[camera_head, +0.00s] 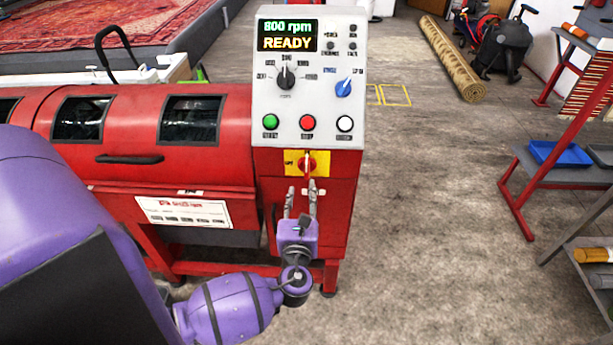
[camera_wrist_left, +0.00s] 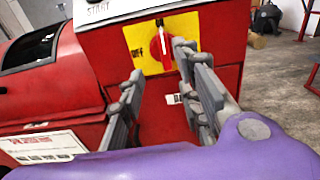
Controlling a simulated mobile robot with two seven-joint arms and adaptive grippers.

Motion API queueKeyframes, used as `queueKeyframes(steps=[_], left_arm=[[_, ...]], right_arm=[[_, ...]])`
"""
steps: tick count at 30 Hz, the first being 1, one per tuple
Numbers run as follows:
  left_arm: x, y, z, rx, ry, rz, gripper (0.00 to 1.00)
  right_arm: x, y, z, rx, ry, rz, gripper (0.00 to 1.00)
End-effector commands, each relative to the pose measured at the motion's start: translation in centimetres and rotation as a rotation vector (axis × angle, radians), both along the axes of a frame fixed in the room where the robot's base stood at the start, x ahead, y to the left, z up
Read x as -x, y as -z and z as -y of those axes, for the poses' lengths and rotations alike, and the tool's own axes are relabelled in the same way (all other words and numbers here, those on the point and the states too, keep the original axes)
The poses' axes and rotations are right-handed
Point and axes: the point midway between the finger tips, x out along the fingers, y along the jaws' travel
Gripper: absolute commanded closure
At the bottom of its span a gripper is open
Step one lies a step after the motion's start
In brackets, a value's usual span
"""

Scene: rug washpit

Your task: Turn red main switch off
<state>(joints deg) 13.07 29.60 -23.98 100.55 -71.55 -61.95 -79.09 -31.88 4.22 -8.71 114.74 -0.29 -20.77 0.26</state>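The red main switch (camera_head: 307,164) is a rotary knob on a yellow plate (camera_head: 291,157), low on the front of the red machine. Its white pointer mark stands about upright in the head view. In the left wrist view the switch (camera_wrist_left: 161,54) sits on its yellow plate (camera_wrist_left: 206,32) with the letters "FF" readable at its left. My left gripper (camera_head: 301,193) is just below the switch, fingers pointing up at it. In the left wrist view its fingers (camera_wrist_left: 155,62) are spread apart with nothing between them; the right finger's tip is close to the knob. My right gripper does not show.
The control panel (camera_head: 307,80) above the switch reads "800 rpm READY". It carries a black dial (camera_head: 286,77), a blue knob (camera_head: 343,87) and green, red and white buttons. A rolled rug (camera_head: 452,60) and a shelf (camera_head: 565,170) stand at the right. The floor between is clear.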

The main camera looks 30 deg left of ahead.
Motion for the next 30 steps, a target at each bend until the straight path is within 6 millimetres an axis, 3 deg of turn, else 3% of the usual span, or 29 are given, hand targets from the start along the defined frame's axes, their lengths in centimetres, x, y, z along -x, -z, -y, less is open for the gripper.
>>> queueKeyframes(steps=[15, 26, 30], left_arm=[[-6.2, -0.6, -3.6, -0.027, 0.0, 0.004, 0.69], [-6.7, -0.5, -4.0, -0.024, -0.001, 0.003, 0.69], [-6.7, -0.5, -4.0, -0.024, -0.001, 0.003, 0.86]], right_arm=[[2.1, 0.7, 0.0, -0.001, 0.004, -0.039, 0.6], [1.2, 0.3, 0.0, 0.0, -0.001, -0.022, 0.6], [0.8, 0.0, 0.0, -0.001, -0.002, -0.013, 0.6]])
